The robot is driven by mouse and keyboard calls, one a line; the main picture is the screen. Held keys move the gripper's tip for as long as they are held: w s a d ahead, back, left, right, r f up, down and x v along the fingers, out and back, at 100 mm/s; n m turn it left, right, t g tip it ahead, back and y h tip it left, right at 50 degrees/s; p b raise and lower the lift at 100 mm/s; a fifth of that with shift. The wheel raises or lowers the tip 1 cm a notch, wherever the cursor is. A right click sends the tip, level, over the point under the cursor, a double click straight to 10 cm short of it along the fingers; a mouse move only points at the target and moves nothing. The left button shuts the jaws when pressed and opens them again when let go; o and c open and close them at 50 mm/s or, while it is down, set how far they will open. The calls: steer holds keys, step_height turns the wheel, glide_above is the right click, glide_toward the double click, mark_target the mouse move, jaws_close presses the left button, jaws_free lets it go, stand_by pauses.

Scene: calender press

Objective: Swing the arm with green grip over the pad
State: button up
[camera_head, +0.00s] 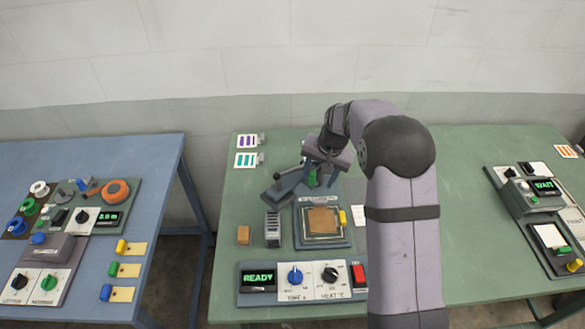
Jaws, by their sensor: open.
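The press stands on the green table, with its swing arm (286,186) at the back of the machine, behind and left of the pad. The green grip (312,178) shows just below my gripper. The pad (321,221) lies in front of the arm and carries a tan square piece. My gripper (314,166) is open, pointing down at the green grip. Its fingers are small and partly hidden by the wrist, so I cannot tell whether they touch or straddle the grip.
A control panel (302,277) reading READY stands in front of the pad, with two knobs and a red switch. A grey slotted block (272,229) and a tan block (243,235) sit left of the pad.

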steer(key=shift+d, duration=0.6)
stand_by(0.3)
steer(key=shift+d, duration=0.7)
steer(key=shift+w+d, duration=0.15)
steer(key=shift+d, duration=0.45)
steer(key=shift+w+d+p, duration=0.2)
steer(key=shift+d+p, duration=0.1)
steer(key=shift+d, duration=0.25)
